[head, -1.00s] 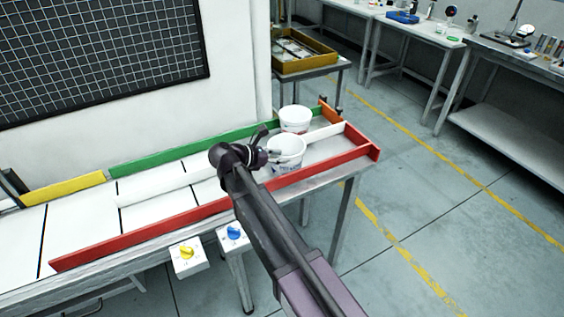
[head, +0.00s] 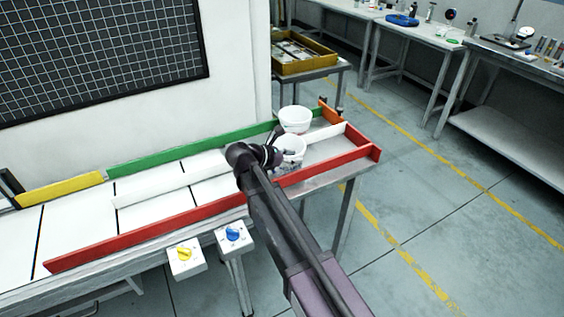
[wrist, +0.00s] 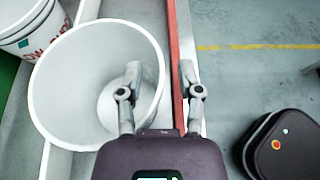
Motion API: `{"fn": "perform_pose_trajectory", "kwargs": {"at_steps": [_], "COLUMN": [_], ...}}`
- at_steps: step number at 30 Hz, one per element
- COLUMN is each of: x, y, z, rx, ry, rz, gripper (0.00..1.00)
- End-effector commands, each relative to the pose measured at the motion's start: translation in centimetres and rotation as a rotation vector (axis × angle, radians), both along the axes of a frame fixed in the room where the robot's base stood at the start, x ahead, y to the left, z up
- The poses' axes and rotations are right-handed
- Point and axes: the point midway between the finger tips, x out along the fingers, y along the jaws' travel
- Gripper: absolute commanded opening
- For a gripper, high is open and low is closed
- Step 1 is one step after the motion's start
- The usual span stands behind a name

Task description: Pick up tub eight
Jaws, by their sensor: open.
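Two white tubs stand at the right end of the lane table. The near tub (head: 294,145) is partly hidden by my arm; the far tub (head: 294,119) stands behind it. No number is readable on either. In the wrist view the near tub (wrist: 60,75) is open, empty and seen from above, and the far tub (wrist: 25,28) shows red lettering at the upper left. My gripper (wrist: 160,72) is open. From above, its left finger overlaps the tub's opening and its right finger lies outside the right rim, past the red rail. Finger height against the rim is unclear.
A red rail (head: 150,238) runs along the table's front, close beside the near tub. A white divider (head: 160,187) separates the lanes, and a green rail (head: 190,150) lines the back. An orange end piece (head: 329,112) stands beyond the far tub.

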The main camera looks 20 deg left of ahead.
Motion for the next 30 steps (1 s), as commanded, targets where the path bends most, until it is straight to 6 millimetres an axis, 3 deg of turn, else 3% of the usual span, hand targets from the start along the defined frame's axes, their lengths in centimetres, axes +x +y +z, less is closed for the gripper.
{"fn": "perform_pose_trajectory", "kwargs": {"at_steps": [21, 26, 30], "x": [0.75, 0.75, 0.76], "y": [-0.64, -0.64, -0.65], "z": [-0.39, -0.39, -0.39], "rx": [0.000, 0.000, 0.000], "ry": [0.000, 0.000, 0.000], "rz": [0.001, 0.001, 0.000], "gripper": [0.47, 0.00, 0.00]}}
